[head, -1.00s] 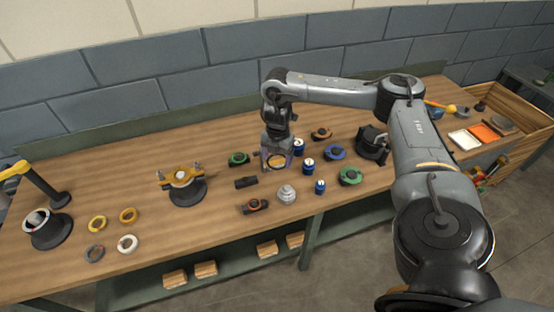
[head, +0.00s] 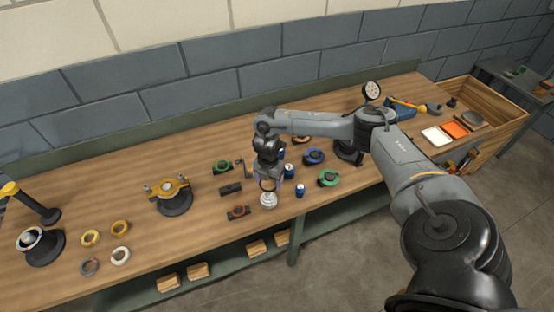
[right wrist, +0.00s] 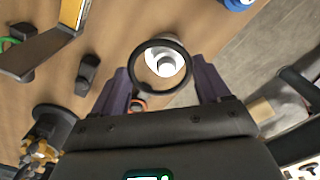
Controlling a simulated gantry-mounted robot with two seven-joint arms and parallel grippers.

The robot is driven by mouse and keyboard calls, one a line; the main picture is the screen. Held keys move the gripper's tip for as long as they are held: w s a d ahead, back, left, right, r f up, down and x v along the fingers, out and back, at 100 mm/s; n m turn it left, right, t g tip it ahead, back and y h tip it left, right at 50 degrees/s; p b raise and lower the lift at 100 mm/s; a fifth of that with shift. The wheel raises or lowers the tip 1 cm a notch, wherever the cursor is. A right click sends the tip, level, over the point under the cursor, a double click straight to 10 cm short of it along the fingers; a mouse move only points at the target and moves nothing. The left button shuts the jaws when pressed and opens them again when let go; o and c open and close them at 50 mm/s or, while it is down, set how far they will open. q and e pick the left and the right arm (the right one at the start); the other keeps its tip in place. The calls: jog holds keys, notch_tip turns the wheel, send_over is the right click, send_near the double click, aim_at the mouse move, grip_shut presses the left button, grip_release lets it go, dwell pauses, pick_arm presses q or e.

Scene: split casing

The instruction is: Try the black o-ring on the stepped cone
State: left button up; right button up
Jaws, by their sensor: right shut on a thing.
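The black o-ring (right wrist: 134,68) is held between the fingertips of my right gripper (right wrist: 163,80), which also shows in the head view (head: 268,182). The ring hangs over the pale grey stepped cone (head: 268,200), which stands upright near the front edge of the bench. In the right wrist view the cone (right wrist: 165,60) shows through the ring's opening, slightly toward its upper part. The ring looks to be above or around the tip; I cannot tell whether they touch. My left gripper is out of view.
Blue spools (head: 300,190), a green ring piece (head: 328,178) and an orange-centred dark block (head: 238,212) stand close around the cone. A black block (head: 230,189) lies to the left. A yellow-topped fixture (head: 170,190) stands farther left. The bench front is open between them.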

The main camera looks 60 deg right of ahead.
aim_at(268, 193)
jog(key=shift+s+a+f, duration=0.1)
jog(key=shift+s+a, duration=0.05)
jog(key=shift+a, duration=0.3)
jog(key=shift+s+a+f, duration=0.1)
jog(key=shift+s+a, duration=0.05)
jog(key=shift+a, duration=0.3)
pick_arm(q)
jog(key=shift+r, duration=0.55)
pick_arm(e)
jog(key=shift+f, duration=0.15)
pick_arm(q)
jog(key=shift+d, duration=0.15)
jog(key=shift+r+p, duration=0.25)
jog(key=shift+p, duration=0.25)
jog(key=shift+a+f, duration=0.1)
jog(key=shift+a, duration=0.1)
pick_arm(e)
jog(key=shift+f, duration=0.1)
pick_arm(q)
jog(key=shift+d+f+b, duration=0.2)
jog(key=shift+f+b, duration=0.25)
jog(key=shift+b, duration=0.1)
pick_arm(e)
jog(key=shift+f, duration=0.8)
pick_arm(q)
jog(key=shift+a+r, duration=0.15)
